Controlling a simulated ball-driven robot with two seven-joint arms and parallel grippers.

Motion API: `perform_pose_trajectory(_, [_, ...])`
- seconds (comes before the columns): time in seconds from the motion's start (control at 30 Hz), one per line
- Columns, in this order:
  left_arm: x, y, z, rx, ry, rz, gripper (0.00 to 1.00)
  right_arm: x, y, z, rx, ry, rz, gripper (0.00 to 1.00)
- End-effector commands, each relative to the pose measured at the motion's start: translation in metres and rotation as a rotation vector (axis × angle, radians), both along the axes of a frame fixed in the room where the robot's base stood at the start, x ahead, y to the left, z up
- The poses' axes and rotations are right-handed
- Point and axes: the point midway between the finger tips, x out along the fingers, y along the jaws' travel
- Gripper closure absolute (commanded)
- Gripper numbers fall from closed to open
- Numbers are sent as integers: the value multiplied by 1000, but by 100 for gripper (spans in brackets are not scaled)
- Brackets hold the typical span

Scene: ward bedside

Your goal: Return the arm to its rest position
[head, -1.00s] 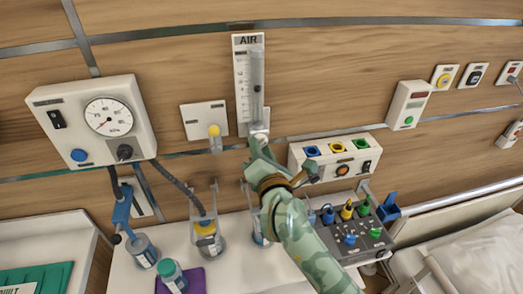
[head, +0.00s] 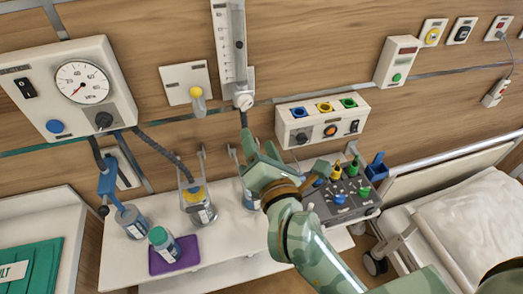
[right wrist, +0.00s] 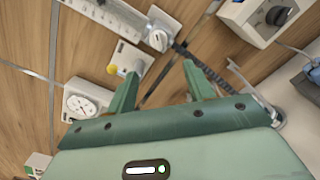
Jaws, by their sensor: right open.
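My right gripper (head: 257,143) is open and empty in the head view, just below and right of the flowmeter knob (head: 244,102) and apart from it. In the right wrist view its two green fingers stand spread (right wrist: 160,70) with nothing between them. The flowmeter (head: 230,45) is a clear upright scale on the wall. My right arm comes up from the lower right and hides part of a jar and the shelf. My left gripper is not in view.
A gauge box (head: 76,85) hangs at the left. A socket box (head: 322,117) and a grey connector block (head: 338,203) are close right of the gripper. Jars, including one with a yellow top (head: 196,204), stand on the white shelf (head: 125,262). The bed (head: 470,230) is at the right.

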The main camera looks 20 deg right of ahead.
Motion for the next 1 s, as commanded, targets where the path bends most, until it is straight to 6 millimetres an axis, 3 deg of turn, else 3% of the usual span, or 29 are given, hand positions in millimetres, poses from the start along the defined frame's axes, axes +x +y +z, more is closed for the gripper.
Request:
perform_pose_trajectory(0.17, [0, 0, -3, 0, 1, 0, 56, -11, 0, 0, -1, 0, 0, 48])
perform_pose_trajectory(0.6, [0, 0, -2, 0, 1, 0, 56, -11, 0, 1, -3, -2, -1, 48])
perform_pose_trajectory(0.7, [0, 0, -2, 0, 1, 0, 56, -12, -3, 10, -86, -52, -5, 48])
perform_pose_trajectory(0.77, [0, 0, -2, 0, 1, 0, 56, -15, -7, 24, -235, -134, -15, 48])
perform_pose_trajectory(0.87, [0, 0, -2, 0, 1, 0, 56, -28, -6, 58, -694, -346, -45, 48])
perform_pose_trajectory(0.93, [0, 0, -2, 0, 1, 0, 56, -43, 7, 73, -1150, -509, -62, 48])
perform_pose_trajectory(1.0, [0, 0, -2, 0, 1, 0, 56, -57, 28, 67, -1661, -653, -57, 48])
